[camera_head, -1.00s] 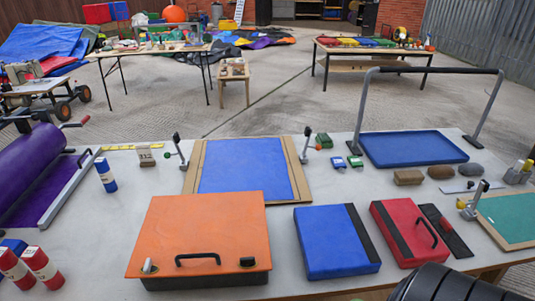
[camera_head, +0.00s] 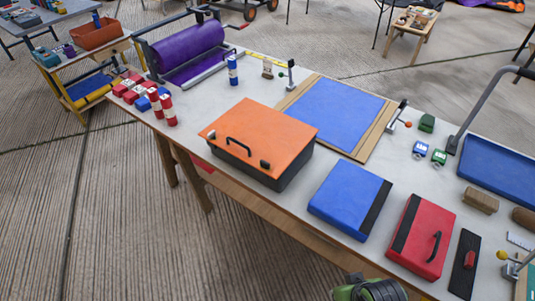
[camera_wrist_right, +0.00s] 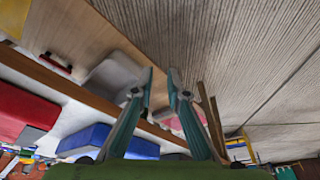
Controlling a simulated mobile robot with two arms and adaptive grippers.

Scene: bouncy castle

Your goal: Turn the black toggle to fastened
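The orange-lidded case (camera_head: 262,140) with a dark base sits near the table's front edge in the head view, lid closed. A black handle (camera_head: 238,146) is on its lid. A small black toggle (camera_head: 265,163) is at the lid's right front corner, and another small fitting (camera_head: 212,133) is at its left corner. The toggle's exact setting is too small to tell. My right gripper (camera_wrist_right: 160,76) is open and empty in the wrist view, fingertips apart near the table's edge and away from the toggle. My left gripper is not in view.
A blue case (camera_head: 345,200) and a red case (camera_head: 418,238) lie right of the orange one on the table (camera_head: 190,150). Red and blue cylinders (camera_head: 166,110) stand to its left. A purple roller (camera_head: 185,50) is behind. Open floor (camera_head: 120,240) lies in front.

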